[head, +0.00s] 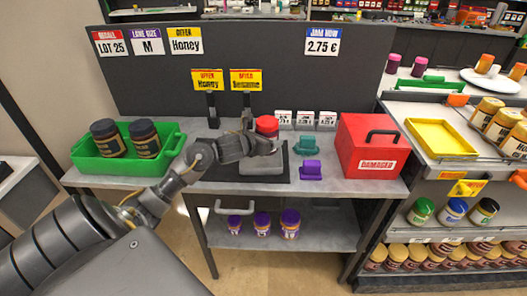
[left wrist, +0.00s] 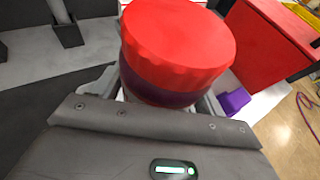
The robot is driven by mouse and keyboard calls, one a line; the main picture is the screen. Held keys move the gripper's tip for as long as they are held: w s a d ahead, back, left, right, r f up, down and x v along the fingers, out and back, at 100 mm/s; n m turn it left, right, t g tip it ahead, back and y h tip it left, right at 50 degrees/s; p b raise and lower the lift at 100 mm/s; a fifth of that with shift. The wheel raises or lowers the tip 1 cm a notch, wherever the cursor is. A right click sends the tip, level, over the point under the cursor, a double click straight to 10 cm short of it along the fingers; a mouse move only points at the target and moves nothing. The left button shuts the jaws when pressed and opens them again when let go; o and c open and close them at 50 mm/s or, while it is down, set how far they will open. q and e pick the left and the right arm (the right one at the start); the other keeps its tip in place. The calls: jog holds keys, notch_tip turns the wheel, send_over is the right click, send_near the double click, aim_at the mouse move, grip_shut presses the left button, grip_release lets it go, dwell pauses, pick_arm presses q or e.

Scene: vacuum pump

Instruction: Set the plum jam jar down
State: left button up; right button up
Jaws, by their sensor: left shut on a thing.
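The plum jam jar (head: 267,126) has a broad red lid and stands upright between the fingers of my left gripper (head: 266,145). In the left wrist view the jar (left wrist: 180,45) fills the upper middle, with a dark purple body under the lid. My left gripper is shut on the jar's body. The jar is above a grey block (head: 262,166) on a dark mat (head: 225,172); I cannot tell whether its base touches anything, as the gripper hides it. My right gripper is not in view.
A green tray (head: 105,167) with two dark-lidded jars stands left. A teal piece (head: 305,146) and a purple piece (head: 310,171) lie right of the mat, before a red box (head: 370,150). Price signs (head: 284,119) stand behind. Purple-lidded jars (head: 262,224) stand on the lower shelf.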

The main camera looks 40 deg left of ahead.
pick_arm(q)
jog(key=shift+s+a+f, duration=0.15)
jog(key=shift+a+f, duration=0.5)
jog(key=f, duration=0.3)
jog(key=shift+s+a+p, duration=0.15)
jog(key=shift+a+p, duration=0.15)
jog(key=shift+p, duration=0.1)
jog(key=shift+f, duration=0.4)
jog(key=o, duration=1.3)
jog(key=shift+f, duration=0.1)
